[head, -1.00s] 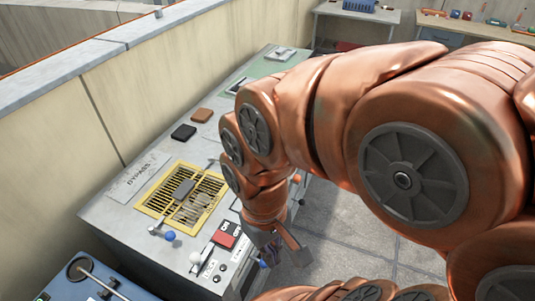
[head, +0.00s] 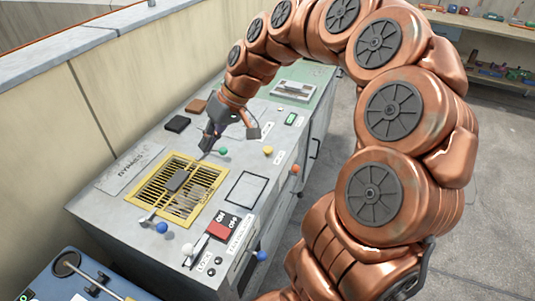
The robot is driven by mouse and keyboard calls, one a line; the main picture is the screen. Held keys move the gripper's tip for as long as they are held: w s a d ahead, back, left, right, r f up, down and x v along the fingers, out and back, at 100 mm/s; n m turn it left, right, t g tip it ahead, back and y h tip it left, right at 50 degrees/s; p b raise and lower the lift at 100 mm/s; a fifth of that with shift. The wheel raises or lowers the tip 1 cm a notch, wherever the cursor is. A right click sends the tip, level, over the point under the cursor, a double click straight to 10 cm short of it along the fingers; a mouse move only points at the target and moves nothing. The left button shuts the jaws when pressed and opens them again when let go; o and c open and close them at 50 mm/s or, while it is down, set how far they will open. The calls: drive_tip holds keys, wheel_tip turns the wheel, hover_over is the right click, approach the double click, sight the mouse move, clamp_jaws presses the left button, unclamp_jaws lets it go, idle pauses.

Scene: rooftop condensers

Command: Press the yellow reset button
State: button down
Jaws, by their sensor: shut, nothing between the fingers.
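A small yellow round knob or button (head: 268,150) stands on the grey console top, right of centre in the head view. Any lettering by it is too small to read. My gripper (head: 208,145) is shut and empty, pointing down over the console to the left of the yellow knob and apart from it. Its tip is close to a green knob (head: 223,151); I cannot tell whether they touch.
The console (head: 125,205) also carries a yellow-framed grille (head: 150,190), a red ON/OFF switch (head: 221,225), blue knobs (head: 162,227), a white knob (head: 187,249) and an orange knob (head: 295,169). A parapet wall (head: 40,110) runs behind. Open paving (head: 460,190) lies right.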

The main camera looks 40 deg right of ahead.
drive_tip(key=w+d+f+m+t+b, duration=0.2)
drive_tip(key=w+d+f, duration=0.2)
drive_tip(key=w+d, duration=0.5)
drive_tip(key=m+t+b, duration=0.1)
drive_tip(key=m+t, duration=0.1)
drive_tip(key=t, duration=0.1)
hover_over(265, 148)
drive_tip(key=s+d, duration=0.1)
wheel_tip(265, 148, down, 6)
drive_tip(key=shift+s+f, duration=0.2)
drive_tip(key=shift+f, duration=0.1)
wheel_tip(265, 148, down, 8)
drive_tip(key=shift+r+b, duration=0.1)
drive_tip(key=shift+b, duration=0.9)
drive_tip(key=shift+f+b, duration=0.35)
drive_tip(key=shift+f, duration=0.1)
drive_tip(key=shift+f+b, duration=1.15)
drive_tip(key=shift+b, duration=0.2)
idle(0.4)
drive_tip(key=shift+r, duration=1.25)
